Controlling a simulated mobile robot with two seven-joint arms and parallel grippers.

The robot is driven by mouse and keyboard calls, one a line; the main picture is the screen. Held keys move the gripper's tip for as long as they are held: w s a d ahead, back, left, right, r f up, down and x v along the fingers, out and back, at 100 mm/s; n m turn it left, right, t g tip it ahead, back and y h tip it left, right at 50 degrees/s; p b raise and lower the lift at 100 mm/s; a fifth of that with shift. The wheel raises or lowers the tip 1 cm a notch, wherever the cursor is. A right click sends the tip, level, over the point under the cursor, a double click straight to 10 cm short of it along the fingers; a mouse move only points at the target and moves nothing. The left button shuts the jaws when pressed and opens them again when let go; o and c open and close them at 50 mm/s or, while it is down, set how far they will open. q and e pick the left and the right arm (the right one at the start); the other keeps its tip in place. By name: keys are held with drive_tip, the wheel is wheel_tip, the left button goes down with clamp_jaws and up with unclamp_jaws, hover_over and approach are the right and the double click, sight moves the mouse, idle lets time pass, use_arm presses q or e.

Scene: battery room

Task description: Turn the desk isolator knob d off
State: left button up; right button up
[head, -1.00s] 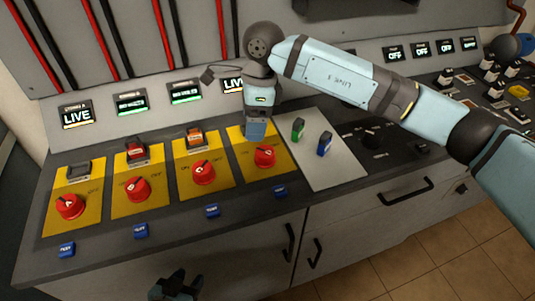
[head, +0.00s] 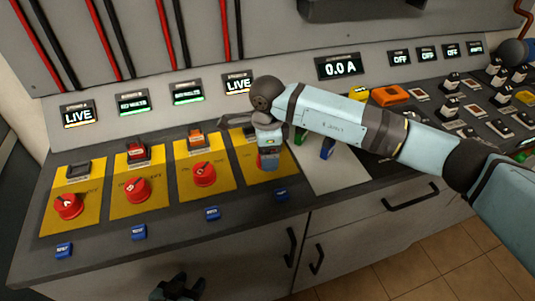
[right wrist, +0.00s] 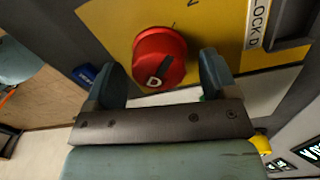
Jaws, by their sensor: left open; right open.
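The red isolator knob D (right wrist: 158,57) sits on its yellow plate (right wrist: 222,22) in the right wrist view, with a white D and a dark pointer mark. My right gripper (right wrist: 160,64) is open, one finger on each side of the knob; contact cannot be told. In the head view my right gripper (head: 268,160) covers knob D, and part of its yellow plate (head: 243,155) shows. The display (head: 238,86) above that plate reads LIVE. My left gripper (head: 177,287) is open and empty in front of the desk, at the bottom of the head view.
Three similar red knobs stand to the left on yellow plates: the leftmost (head: 68,206), the middle one (head: 137,190) and the nearer one (head: 203,174). Blue tags (head: 212,213) line the front edge. Green and blue (head: 327,148) handles stand on a pale panel at right.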

drive_tip(key=shift+f, duration=0.6)
drive_tip(key=c, duration=0.9)
